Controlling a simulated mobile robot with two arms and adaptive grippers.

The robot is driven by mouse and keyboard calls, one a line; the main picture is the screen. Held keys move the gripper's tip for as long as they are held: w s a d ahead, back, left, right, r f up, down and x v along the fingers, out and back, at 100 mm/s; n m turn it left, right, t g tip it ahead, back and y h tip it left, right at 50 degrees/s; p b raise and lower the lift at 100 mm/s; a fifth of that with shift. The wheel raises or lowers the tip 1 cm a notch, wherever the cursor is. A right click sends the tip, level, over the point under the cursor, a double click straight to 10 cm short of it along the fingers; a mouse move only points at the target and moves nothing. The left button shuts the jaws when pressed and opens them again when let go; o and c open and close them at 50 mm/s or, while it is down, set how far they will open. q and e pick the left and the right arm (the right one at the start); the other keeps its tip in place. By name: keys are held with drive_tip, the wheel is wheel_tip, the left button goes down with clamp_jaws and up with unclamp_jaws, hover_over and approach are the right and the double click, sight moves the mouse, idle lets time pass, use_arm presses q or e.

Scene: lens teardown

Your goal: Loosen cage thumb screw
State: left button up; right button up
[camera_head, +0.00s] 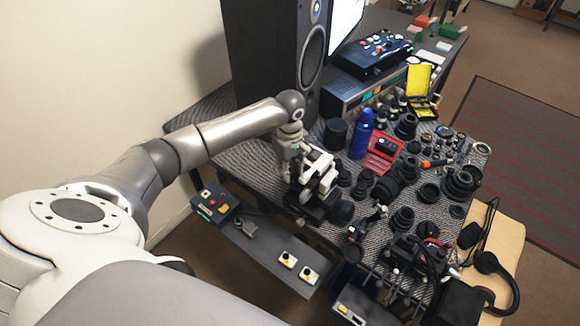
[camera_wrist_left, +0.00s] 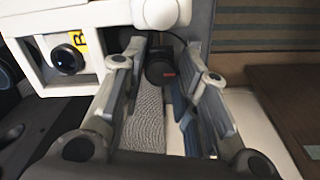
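My left gripper (camera_head: 306,186) reaches down over the near edge of the striped table, beside a white-and-black camera-like assembly (camera_head: 320,170). In the left wrist view the gripper's two fingers (camera_wrist_left: 166,56) stand apart. A dark cylindrical part (camera_wrist_left: 160,70) shows in the gap near the tips; I cannot tell whether the fingers touch it. A white frame (camera_wrist_left: 85,30) with a round black knob or lens (camera_wrist_left: 68,58) and a yellow label stands left of the fingers. I cannot make out the cage thumb screw. My right gripper is not in view.
Many lenses and rings crowd the table to the right, with a blue bottle (camera_head: 361,133) and a red case (camera_head: 382,153) behind. A tall speaker (camera_head: 275,50) stands at the back. A grey shelf with buttons (camera_head: 262,246) lies in front.

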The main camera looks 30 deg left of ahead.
use_arm(q)
clamp_jaws()
drive_tip(key=shift+f+n+b, duration=0.1)
drive_tip(key=shift+n+b, duration=0.5)
drive_tip(key=shift+a+n+b, duration=0.1)
drive_tip(key=shift+n+b, duration=1)
drive_tip(key=n+b, duration=0.3)
drive_tip(key=n, duration=0.1)
drive_tip(key=shift+b, duration=0.3)
drive_tip(key=n+b, duration=0.3)
drive_tip(key=n, duration=0.3)
drive_tip(key=n+b, duration=0.2)
drive_tip(key=n, duration=0.2)
drive_tip(key=shift+n, duration=0.3)
